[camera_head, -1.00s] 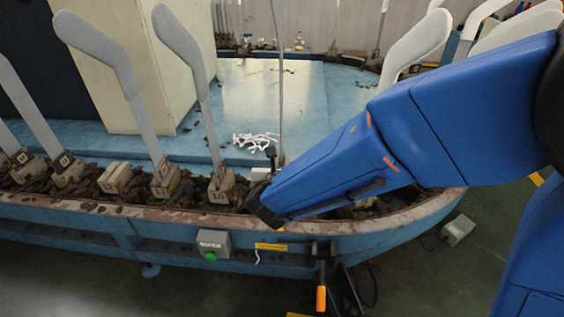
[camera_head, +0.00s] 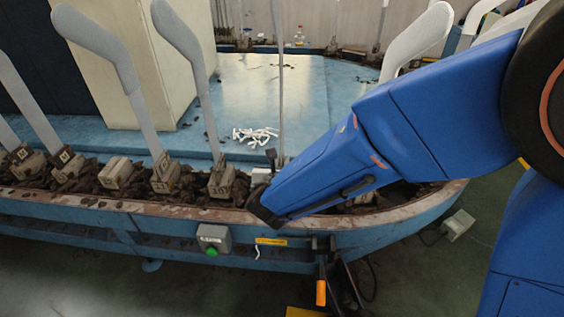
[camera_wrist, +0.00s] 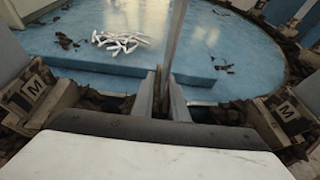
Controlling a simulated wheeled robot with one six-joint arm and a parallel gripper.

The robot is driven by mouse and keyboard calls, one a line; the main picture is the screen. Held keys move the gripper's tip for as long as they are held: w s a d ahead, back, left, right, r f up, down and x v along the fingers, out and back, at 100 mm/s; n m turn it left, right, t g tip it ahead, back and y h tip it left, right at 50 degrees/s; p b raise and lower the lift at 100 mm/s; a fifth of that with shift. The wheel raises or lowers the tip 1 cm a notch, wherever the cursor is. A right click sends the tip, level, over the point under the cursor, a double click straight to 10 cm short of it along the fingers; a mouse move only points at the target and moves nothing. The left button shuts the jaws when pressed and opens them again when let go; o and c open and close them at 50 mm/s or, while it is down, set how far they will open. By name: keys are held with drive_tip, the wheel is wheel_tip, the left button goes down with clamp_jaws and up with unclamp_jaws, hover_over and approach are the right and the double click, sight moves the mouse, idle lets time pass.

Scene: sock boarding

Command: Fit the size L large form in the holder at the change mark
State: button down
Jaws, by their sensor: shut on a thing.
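My gripper (camera_wrist: 161,98) is shut on a thin grey form (camera_wrist: 173,45), seen edge-on and standing about upright in the wrist view. In the head view the form (camera_head: 280,80) rises as a narrow strip past the top edge. My blue arm reaches in from the right, and its end covers the form's foot and whatever holder lies under it. I cannot tell whether the foot is seated. The form's size letter is not visible. A yellow label (camera_head: 271,241) sits on the rail front just below my gripper.
Holders marked M stand left (camera_wrist: 33,90) and right (camera_wrist: 287,110) of my gripper. Other forms (camera_head: 180,45) lean in holders along the line, and one holder (camera_head: 115,172) is empty. White pieces (camera_head: 255,134) lie on the blue deck. A green-button box (camera_head: 213,239) and an orange handle (camera_head: 320,292) are at the front.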

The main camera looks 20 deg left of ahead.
drive_tip(key=shift+f, duration=0.75)
drive_tip(key=c, duration=1.7)
unclamp_jaws()
drive_tip(key=shift+o, duration=0.2)
drive_tip(key=shift+s, duration=0.15)
drive_tip(key=v, duration=1.7)
drive_tip(key=shift+d, duration=0.1)
